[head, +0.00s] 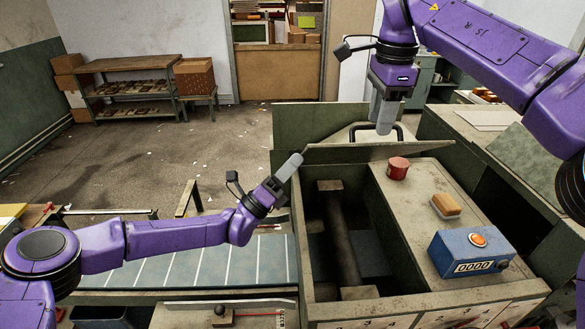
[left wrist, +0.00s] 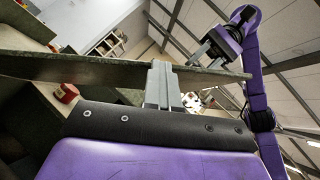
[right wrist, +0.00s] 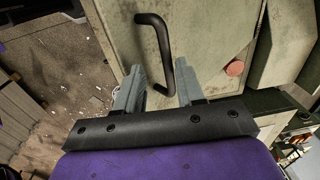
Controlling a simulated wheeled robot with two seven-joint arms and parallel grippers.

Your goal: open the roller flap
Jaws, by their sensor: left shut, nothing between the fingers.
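The feeder's roller compartment is uncovered in the head view, with a dark roller (head: 345,240) inside. A greenish flap (head: 375,153) stands raised at its back, seen nearly edge-on. It also crosses the left wrist view as a thin plate (left wrist: 100,69). My left gripper (head: 294,163) is shut and empty by the flap's left end; in the left wrist view its fingertips overlap the plate, and I cannot tell whether they touch. My right gripper (head: 385,127) points down by a black handle (head: 372,126). In the right wrist view its fingers are apart near the handle's lower end (right wrist: 158,40).
A red button (head: 398,168), a tan block (head: 446,206) and a blue counter box (head: 470,253) sit on the feeder's top right of the opening. A lined blue-grey bed (head: 210,265) lies left of the feeder. The floor behind is mostly clear.

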